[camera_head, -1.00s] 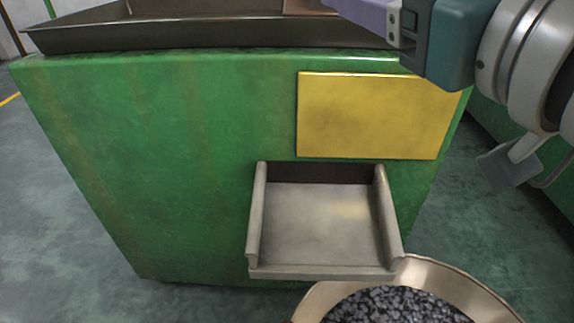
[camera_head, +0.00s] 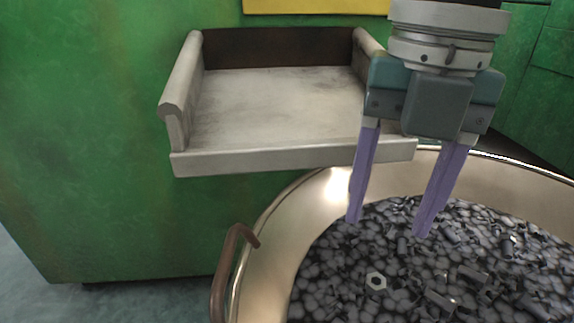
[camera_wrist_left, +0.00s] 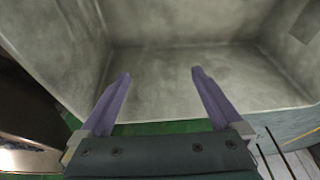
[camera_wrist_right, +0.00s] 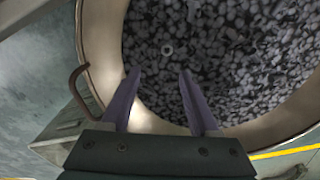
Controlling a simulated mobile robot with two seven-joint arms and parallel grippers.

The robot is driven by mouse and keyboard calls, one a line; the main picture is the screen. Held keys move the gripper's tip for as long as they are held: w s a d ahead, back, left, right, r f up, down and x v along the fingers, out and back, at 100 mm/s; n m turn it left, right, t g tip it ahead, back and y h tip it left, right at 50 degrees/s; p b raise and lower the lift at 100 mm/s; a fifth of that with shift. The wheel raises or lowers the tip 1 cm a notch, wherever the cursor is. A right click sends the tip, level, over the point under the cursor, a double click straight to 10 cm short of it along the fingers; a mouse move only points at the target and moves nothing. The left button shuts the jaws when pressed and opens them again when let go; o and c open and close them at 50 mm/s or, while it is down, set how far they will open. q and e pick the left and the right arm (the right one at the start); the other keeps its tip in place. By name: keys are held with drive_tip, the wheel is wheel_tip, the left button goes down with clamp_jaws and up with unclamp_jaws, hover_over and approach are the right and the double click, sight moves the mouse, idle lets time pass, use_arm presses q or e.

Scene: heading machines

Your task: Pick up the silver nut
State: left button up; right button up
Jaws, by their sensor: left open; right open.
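In the head view the nut is just below the fingertips. My left gripper (camera_wrist_left: 160,75) is open and empty in the left wrist view, over a grey metal bin; it is outside the head view.
The tub's brass-coloured rim (camera_head: 262,262) has a rusty handle (camera_head: 226,270) on its left. A metal chute tray (camera_head: 275,105) juts from the green machine (camera_head: 90,130) behind my right gripper. The grey bin (camera_wrist_left: 180,60) is near my left gripper.

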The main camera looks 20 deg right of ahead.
drive_tip(key=b, duration=0.2)
hover_over(376, 284)
drive_tip(key=shift+h, duration=0.3)
drive_tip(key=f, duration=0.4)
drive_tip(key=shift+w+d+f, duration=0.25)
drive_tip(key=shift+w, duration=0.1)
use_arm(q)
wheel_tip(376, 284, down, 7)
drive_tip(key=b, duration=0.4)
drive_tip(key=shift+w+a+r, duration=0.1)
use_arm(e)
drive_tip(key=f, duration=0.5)
drive_tip(key=shift+s+a+f, duration=0.25)
drive_tip(key=shift+s+f, duration=0.15)
use_arm(q)
drive_tip(key=shift+r, duration=0.15)
use_arm(e)
drive_tip(key=shift+r, duration=0.1)
drive_tip(key=shift+c, duration=0.4)
drive_tip(key=shift+c, duration=0.8)
drive_tip(key=c, duration=0.7)
clamp_jaws()
